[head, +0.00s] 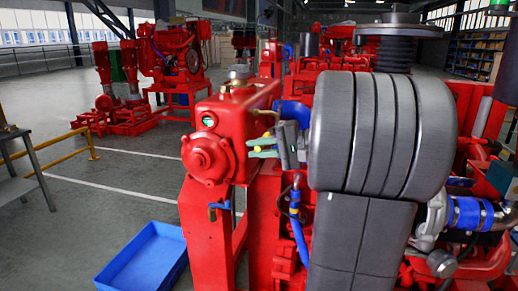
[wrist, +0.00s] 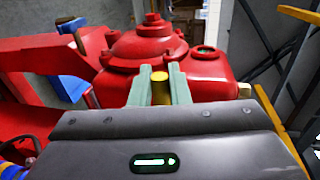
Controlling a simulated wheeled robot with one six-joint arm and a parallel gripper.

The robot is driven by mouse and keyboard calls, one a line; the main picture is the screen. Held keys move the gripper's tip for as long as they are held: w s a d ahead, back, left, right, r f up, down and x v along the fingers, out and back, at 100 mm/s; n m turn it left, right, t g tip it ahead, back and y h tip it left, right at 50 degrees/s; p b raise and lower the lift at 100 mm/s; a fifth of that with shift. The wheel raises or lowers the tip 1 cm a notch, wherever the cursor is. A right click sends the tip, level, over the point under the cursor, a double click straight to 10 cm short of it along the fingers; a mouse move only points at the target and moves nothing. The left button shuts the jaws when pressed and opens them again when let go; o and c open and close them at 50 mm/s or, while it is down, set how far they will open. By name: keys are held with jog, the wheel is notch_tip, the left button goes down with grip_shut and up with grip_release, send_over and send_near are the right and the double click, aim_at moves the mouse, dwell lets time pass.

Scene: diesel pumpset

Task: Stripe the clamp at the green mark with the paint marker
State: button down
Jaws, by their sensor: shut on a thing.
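My gripper (head: 254,148) has pale green fingers and points left at the red pump housing in the head view. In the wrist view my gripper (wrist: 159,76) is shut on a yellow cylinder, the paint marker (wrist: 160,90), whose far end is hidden. Its yellow also shows between the fingers in the head view (head: 258,149). Silver clamp bands (head: 453,213) ring a blue hose at the right, apart from my gripper. I cannot tell which clamp bears a green mark. A small green spot (head: 209,121) sits in a round port on the pump housing.
The red pump housing (head: 206,155) stands close to my fingertips; it fills the upper wrist view (wrist: 200,75). A blue hose (head: 297,232) runs below. A blue tray (head: 150,255) lies on the floor. A grey bench (head: 20,187) stands left. Open floor lies between.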

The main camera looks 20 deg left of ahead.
jog(key=shift+s, duration=0.2)
dwell(0.7)
jog(key=shift+s+d+b, duration=0.15)
jog(key=shift+s+b, duration=0.35)
jog(key=shift+s, duration=2.05)
